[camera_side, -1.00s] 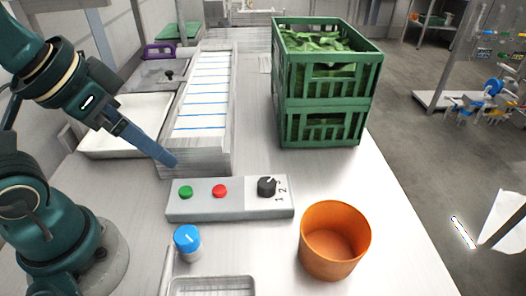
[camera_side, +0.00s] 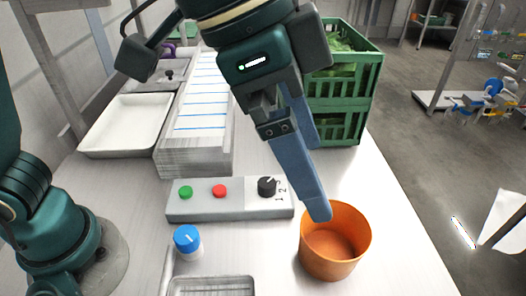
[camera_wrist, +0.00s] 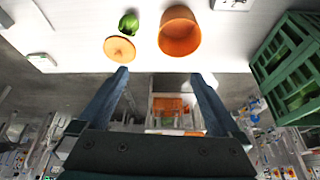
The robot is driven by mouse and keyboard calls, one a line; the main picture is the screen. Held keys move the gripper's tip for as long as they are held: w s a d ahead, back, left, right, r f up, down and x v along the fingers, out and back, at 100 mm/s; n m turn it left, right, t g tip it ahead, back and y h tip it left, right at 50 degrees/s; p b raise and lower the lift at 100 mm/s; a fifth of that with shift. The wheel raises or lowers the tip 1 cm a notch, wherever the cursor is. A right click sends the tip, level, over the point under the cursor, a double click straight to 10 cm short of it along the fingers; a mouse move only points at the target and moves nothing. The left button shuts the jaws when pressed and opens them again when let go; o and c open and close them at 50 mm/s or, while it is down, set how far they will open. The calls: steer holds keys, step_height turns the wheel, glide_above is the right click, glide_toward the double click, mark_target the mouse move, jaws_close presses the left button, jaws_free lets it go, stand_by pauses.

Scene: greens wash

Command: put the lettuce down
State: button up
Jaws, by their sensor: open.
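A green lettuce (camera_wrist: 128,23) lies on the white worktop in the wrist view, next to a round tan disc (camera_wrist: 119,49) and left of the orange tub (camera_wrist: 180,32). The side view does not show this lettuce. My gripper (camera_side: 314,180) is open in the side view, its blue fingers pointing down beside the tub (camera_side: 331,262). In the wrist view my gripper (camera_wrist: 160,73) has its fingers spread with nothing between them. The lettuce is apart from the fingers.
A green crate (camera_side: 371,75) of leafy greens stands behind my gripper. A control box (camera_side: 204,208) with buttons and a knob, a blue-capped jar (camera_side: 187,242), a metal tray (camera_side: 212,287) and a white tray (camera_side: 127,123) stand on the worktop. Its right edge drops to the floor.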

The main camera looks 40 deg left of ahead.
steer(key=s+d+f+m+g, duration=0.1)
steer(key=s+d+f+m, duration=0.2)
steer(key=d, duration=0.6)
steer(key=f, duration=1.4)
steer(key=shift+s+a, duration=0.2)
steer(key=shift+a, duration=0.1)
steer(key=shift+x, duration=2.85)
steer(key=shift+d, duration=0.1)
steer(key=c, duration=1.5)
